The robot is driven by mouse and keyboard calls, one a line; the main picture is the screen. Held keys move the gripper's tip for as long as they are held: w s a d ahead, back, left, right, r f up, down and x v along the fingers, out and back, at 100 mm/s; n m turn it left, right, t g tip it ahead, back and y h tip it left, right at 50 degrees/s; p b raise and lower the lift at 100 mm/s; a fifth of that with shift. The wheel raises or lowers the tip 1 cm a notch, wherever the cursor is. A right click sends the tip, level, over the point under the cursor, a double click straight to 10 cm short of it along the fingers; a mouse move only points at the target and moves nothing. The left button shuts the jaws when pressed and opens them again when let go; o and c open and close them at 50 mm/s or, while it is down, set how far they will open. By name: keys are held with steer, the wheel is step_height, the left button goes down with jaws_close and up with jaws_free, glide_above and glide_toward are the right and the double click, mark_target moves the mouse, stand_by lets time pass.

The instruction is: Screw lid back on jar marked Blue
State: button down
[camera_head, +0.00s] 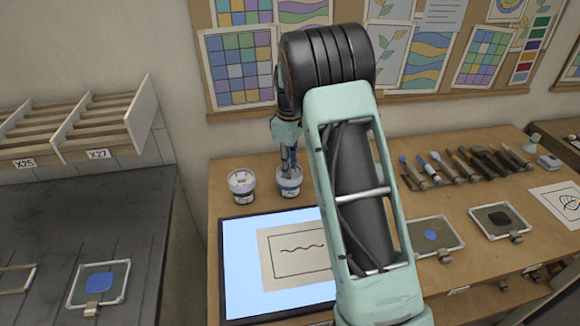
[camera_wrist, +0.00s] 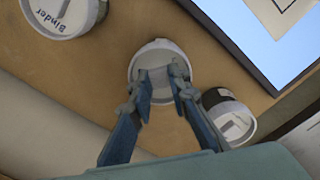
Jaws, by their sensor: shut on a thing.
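My gripper (camera_wrist: 165,82) points down and is shut on the raised grip of a white lid (camera_wrist: 145,62). It also shows in the head view (camera_head: 289,172). The lid is at the top of a small white jar (camera_head: 290,188), roughly level in the head view. I cannot tell whether it is fully seated. The fingers cover part of the lid, and no label is readable on this jar.
A white jar marked Binder (camera_wrist: 62,22) stands to one side, and another white jar (camera_wrist: 232,118) to the other. A lit light panel (camera_head: 240,265) with a line drawing lies in front. Brushes and tools (camera_head: 470,162) lie at the right.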

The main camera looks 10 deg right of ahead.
steer(key=m, duration=0.2)
steer(key=f+m, duration=0.1)
steer(key=m, duration=0.2)
steer(key=shift+s+a+f+m+p, duration=0.2)
steer(key=shift+s+f+m+p, duration=0.1)
steer(key=shift+s+m, duration=0.1)
steer(key=c, duration=1.8)
jaws_free()
steer(key=shift+w, duration=0.1)
steer(key=shift+c, duration=0.2)
steer(key=shift+o, duration=0.5)
steer(key=shift+w+f+g, duration=0.15)
steer(key=shift+f+g, duration=0.05)
steer(key=shift+g, duration=0.1)
steer(key=shift+d+r, duration=0.1)
steer(key=o, duration=0.7)
steer(key=shift+w+r, duration=0.1)
steer(key=shift+d, duration=0.1)
